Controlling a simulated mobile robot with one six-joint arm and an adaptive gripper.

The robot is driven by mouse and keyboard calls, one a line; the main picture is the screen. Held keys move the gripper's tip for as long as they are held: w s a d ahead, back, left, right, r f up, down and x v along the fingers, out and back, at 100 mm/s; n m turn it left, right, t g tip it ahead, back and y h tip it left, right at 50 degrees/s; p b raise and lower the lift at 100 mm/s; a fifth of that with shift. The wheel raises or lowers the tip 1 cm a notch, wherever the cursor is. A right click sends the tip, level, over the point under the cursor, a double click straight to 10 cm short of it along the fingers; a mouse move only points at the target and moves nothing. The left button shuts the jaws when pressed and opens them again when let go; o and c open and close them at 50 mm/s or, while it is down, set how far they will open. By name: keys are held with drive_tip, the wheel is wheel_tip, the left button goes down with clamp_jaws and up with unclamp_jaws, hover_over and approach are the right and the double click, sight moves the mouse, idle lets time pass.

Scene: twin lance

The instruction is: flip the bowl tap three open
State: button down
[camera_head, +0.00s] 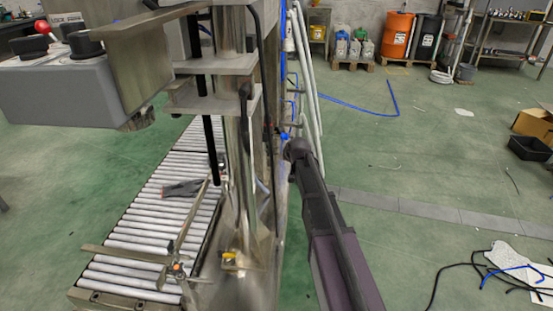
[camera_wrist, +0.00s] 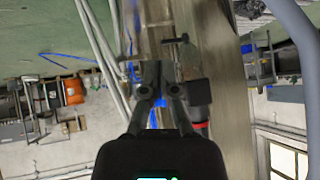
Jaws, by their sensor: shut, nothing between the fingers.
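In the wrist view my gripper (camera_wrist: 162,68) is shut and empty, in front of a metal column of the machine. A small dark T-shaped handle (camera_wrist: 176,40) shows just beyond the fingertips on the machine; I cannot tell whether it is bowl tap three or whether it is open. A gap seems to separate it from the fingers. A black cylindrical part with a red band (camera_wrist: 199,102) is close to the right of the fingers. In the head view my arm reaches up to the machine's right side, and the fingertips cannot be made out.
The machine's steel column (camera_head: 235,150) stands over a roller conveyor (camera_head: 165,215), with a grey control box (camera_head: 60,95) at upper left. Pale pipes (camera_head: 308,90) run close beside my arm.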

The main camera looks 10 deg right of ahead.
drive_tip(key=m+t+b, duration=0.1)
drive_tip(key=m, duration=0.4)
drive_tip(key=s+a+m+t+h+b, duration=0.1)
drive_tip(key=m+b, duration=0.1)
drive_tip(key=m, duration=0.4)
drive_tip(key=s+a+f+m+t+b, duration=0.1)
drive_tip(key=m, duration=0.5)
drive_tip(key=shift+a+b, duration=0.2)
drive_tip(key=shift+b, duration=0.2)
drive_tip(key=shift+m, duration=0.3)
drive_tip(key=shift+w+f, duration=0.1)
drive_tip(key=shift+f, duration=0.05)
drive_tip(key=b, duration=0.6)
approach(273, 154)
wheel_tip(273, 154, down, 5)
drive_tip(key=w+d, duration=0.1)
drive_tip(key=w, duration=0.4)
drive_tip(key=w+p, duration=0.1)
drive_tip(key=shift+w+r, duration=0.15)
drive_tip(key=shift+r, duration=0.15)
